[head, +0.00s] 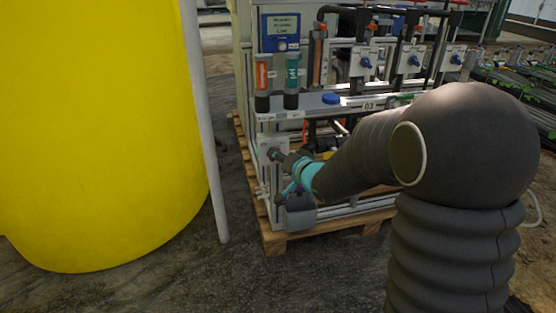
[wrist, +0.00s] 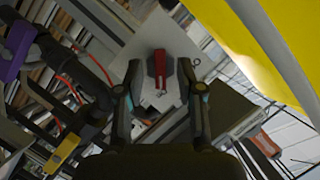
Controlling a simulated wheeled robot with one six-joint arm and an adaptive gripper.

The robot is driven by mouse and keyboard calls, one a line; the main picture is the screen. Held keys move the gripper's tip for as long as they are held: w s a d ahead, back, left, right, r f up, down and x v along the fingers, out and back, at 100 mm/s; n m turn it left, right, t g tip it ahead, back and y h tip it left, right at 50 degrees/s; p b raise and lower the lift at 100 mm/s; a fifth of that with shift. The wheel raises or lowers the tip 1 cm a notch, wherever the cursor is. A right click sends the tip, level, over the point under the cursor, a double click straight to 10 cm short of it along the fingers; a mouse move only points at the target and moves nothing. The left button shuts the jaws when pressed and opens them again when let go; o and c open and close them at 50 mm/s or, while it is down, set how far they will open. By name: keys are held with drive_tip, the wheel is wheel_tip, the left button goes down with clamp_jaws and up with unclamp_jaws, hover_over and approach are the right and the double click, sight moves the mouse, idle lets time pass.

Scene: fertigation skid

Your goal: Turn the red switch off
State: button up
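The red switch (wrist: 160,66) shows in the wrist view as a red handle on a dark base, mounted on a pale grey plate (wrist: 135,48). My gripper (wrist: 160,77) is open, with one finger on each side of the switch in the picture and a gap on both sides. I cannot tell how far the fingertips are from the plate. In the head view my gripper (head: 277,155) is at the lower left corner of the skid, close to the plate (head: 267,145). The switch cannot be made out there.
A large yellow tank (head: 95,130) and a pale upright pipe (head: 205,120) stand left of the skid. A shelf (head: 345,106) with bottles lies above my gripper. A grey box (head: 300,212) sits below it, over a wooden pallet (head: 275,243). Hoses and pipes crowd the wrist view's left.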

drive_tip(key=shift+w+a, duration=0.15)
drive_tip(key=shift+w, duration=0.05)
clamp_jaws()
